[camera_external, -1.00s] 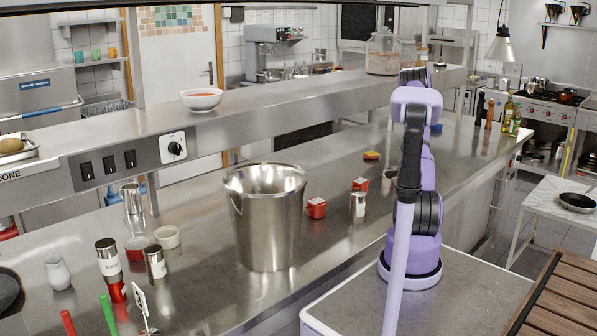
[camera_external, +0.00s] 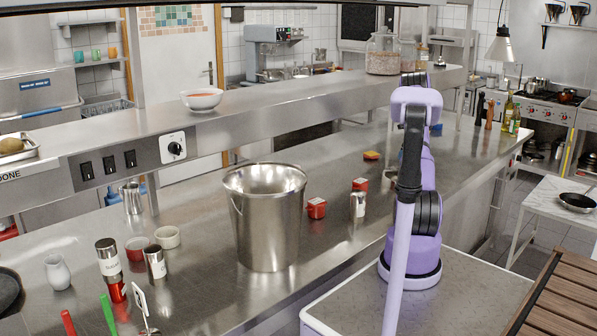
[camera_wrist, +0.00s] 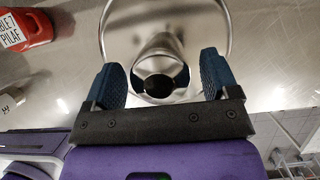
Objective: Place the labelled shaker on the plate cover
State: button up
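In the wrist view my gripper (camera_wrist: 160,82) is open, its blue fingers apart. Between them is a silver piece (camera_wrist: 163,45) with a round black end; gaps show on both sides. I cannot tell whether it is a shaker or the cover's knob. A shiny metal circle, seemingly the plate cover (camera_wrist: 229,35), surrounds it below. In the external view my arm hides the gripper and cover. A small silver shaker (camera_external: 357,204) stands left of my arm. Two dark-capped shakers with pale labels, one (camera_external: 108,257) and another (camera_external: 155,262), stand at the counter's left.
A large metal bucket (camera_external: 265,220) stands mid-counter. A raised shelf (camera_external: 290,103) runs behind. Bare counter lies behind the bucket.

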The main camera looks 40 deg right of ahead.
jog(key=v, duration=1.2)
jog(key=w+a+r+n, duration=0.35)
jog(key=a+r, duration=0.25)
jog(key=a, duration=0.3)
jog(key=w+a+r+n, duration=0.35)
jog(key=a+r, duration=0.25)
jog(key=a, duration=0.4)
jog(key=s+a+r+n, duration=0.1)
jog(key=a+r+n, duration=0.25)
jog(key=a, duration=0.55)
jog(key=s+a+r+n, duration=0.1)
jog(key=a+r+n, duration=0.3)
jog(key=a, duration=0.5)
jog(key=s+a+r+n, duration=0.1)
jog(key=s+a+n, duration=0.4)
jog(key=a, duration=0.4)
jog(key=s+a+n, duration=0.4)
jog(key=a+n, duration=0.2)
jog(key=a, duration=0.4)
jog(key=s+a+f+n, duration=0.2)
jog(key=s+a+n, duration=0.2)
jog(key=s+n, duration=0.1)
jog(key=s+a+f+n, duration=0.2)
jog(key=s+a+n, duration=0.3)
jog(key=s, duration=0.3)
jog(key=shift+s+f+t, duration=0.2)
jog(key=shift+f+t, duration=0.2)
